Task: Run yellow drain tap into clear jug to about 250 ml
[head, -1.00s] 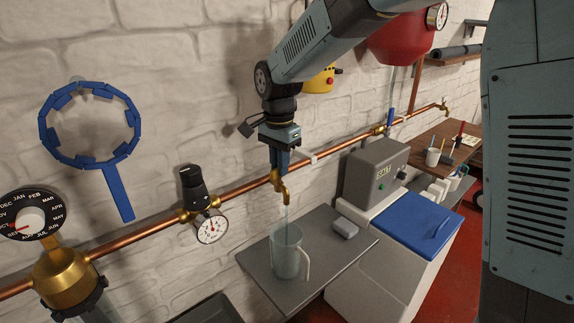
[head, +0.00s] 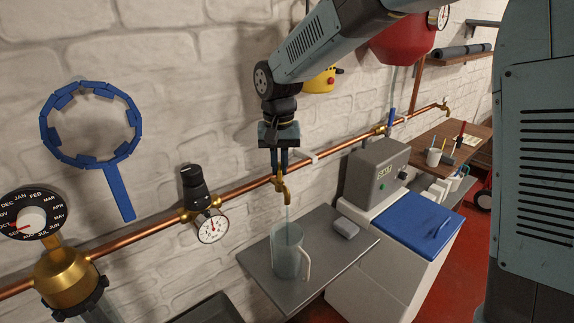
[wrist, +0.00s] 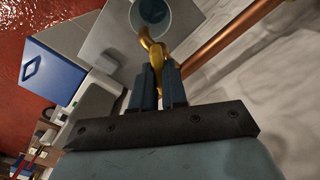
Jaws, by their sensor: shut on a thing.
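The brass-yellow drain tap (head: 283,187) hangs from the copper pipe on the wall. A thin water stream (head: 287,213) runs from its spout into the clear jug (head: 290,251) standing upright below it. The jug's handle is on its right side. Water seems to be in the jug, but its level and any marks are too small to read. My gripper (head: 279,172) points down and is shut on the tap's top part, its handle mostly hidden between the fingers. In the wrist view the tap (wrist: 152,50) shows between my fingers, with the jug (wrist: 153,15) beyond.
The jug stands on a grey shelf (head: 325,260) with a small grey block (head: 345,228) at its right. A pressure gauge (head: 212,227) is on the pipe to the left. A grey-white machine with a blue lid (head: 418,224) stands to the right.

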